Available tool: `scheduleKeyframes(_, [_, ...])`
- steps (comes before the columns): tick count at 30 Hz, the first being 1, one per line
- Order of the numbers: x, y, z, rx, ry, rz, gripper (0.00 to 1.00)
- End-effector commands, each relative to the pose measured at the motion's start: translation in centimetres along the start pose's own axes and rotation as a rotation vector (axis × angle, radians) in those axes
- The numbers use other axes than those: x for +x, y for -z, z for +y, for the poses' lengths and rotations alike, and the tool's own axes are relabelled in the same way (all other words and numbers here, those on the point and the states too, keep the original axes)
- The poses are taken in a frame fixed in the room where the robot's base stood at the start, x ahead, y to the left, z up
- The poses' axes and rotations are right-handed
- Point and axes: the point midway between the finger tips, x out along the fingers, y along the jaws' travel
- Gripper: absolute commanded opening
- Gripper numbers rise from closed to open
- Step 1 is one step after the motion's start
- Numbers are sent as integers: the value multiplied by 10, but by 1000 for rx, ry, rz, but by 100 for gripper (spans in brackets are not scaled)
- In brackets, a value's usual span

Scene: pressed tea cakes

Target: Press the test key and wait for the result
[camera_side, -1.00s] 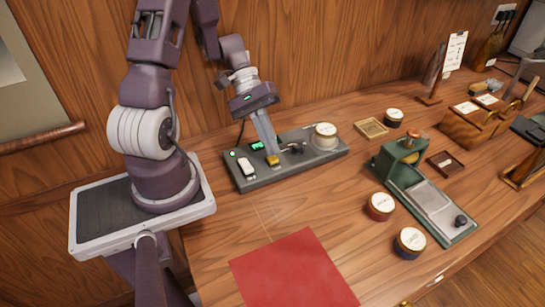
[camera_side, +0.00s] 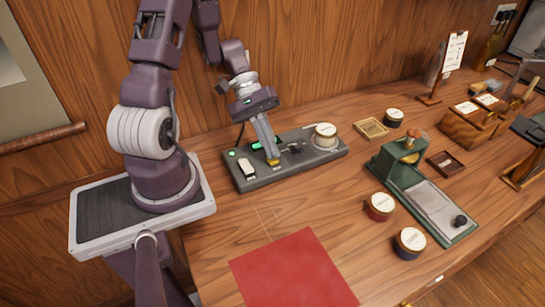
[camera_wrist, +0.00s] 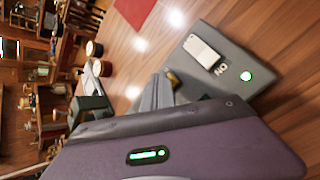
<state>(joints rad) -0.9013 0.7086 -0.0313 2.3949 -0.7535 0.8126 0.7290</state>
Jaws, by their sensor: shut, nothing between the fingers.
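A grey test panel (camera_side: 300,163) lies on the bench in front of my arm. My gripper (camera_side: 272,159) is shut, fingers pointing down, with its tips at a small yellow key (camera_side: 274,163) on the panel. The tips appear to touch the key; they partly hide it. In the wrist view the yellow key (camera_wrist: 173,78) shows beside my grey fingers (camera_wrist: 160,88). A green-lit display (camera_side: 260,144) sits behind the fingers, partly hidden, its text unreadable. A white switch (camera_side: 246,168) and a lit green lamp (camera_side: 232,154) are at the panel's left end.
A round pale-topped tin (camera_side: 325,130) sits on the panel's right end. A green press (camera_side: 425,190), a red tin (camera_side: 380,206) and a dark blue tin (camera_side: 410,242) stand to the right. A red mat (camera_side: 293,270) lies in front; the bench between it and the panel is clear.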

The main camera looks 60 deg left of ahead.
Motion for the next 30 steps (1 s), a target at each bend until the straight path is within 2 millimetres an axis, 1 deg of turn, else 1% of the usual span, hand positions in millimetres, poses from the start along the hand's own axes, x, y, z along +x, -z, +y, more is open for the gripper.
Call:
scheduleKeyframes(14, [2, 1, -1, 0, 0, -1, 0])
scheduleKeyframes(24, [-9, -6, 7, 1, 0, 1, 0])
scheduleKeyframes(30, [-10, -8, 8, -1, 0, -1, 0])
